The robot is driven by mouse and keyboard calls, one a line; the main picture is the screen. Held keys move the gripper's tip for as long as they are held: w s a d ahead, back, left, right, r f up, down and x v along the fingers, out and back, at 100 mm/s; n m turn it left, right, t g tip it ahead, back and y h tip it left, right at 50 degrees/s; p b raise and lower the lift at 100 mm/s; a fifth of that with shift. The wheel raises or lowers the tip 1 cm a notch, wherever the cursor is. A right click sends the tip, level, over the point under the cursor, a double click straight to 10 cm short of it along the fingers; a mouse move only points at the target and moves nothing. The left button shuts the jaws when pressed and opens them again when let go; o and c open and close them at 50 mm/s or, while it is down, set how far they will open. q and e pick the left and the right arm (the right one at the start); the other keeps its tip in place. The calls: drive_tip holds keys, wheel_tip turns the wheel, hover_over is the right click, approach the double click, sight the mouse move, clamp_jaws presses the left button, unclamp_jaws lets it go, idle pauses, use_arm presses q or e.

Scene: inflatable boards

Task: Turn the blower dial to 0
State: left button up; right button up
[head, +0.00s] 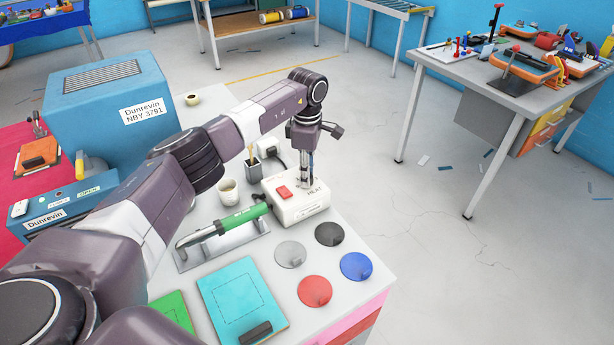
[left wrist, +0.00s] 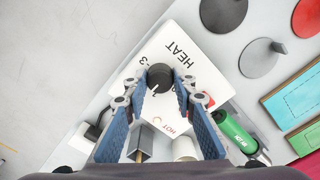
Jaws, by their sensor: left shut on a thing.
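The blower unit (head: 296,208) is a white box marked HEAT, with a red switch (head: 285,191), on the workbench. In the left wrist view the black dial (left wrist: 160,74) sits on the white panel (left wrist: 205,68), with a 3 and a 1 printed near it. My left gripper (head: 307,180) points down over the box; in the left wrist view its blue fingers (left wrist: 160,88) are on both sides of the dial, shut on it. The fingers hide part of the scale, and I cannot tell which number the dial points to. My right gripper is not in view.
A green-handled tool (head: 243,216) lies on a metal plate beside the box. A white cup (head: 228,192) and a dark pen holder (head: 251,170) stand behind it. Several coloured discs (head: 314,290) and a teal board (head: 243,300) lie in front.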

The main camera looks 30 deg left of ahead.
use_arm(q)
drive_tip(key=n, duration=0.4)
drive_tip(key=shift+w+r+n+b, duration=0.1)
drive_tip(key=shift+n+b, duration=0.2)
drive_tip(key=n, duration=0.4)
drive_tip(key=shift+n, duration=0.3)
drive_tip(key=n, duration=0.4)
drive_tip(key=shift+r+n, duration=0.1)
drive_tip(key=shift+n, duration=0.2)
drive_tip(key=shift+n+p, duration=0.5)
drive_tip(key=shift+n, duration=1.4)
drive_tip(key=o, duration=0.9)
drive_tip(key=shift+o, duration=1.3)
wheel_tip(320, 180, up, 12)
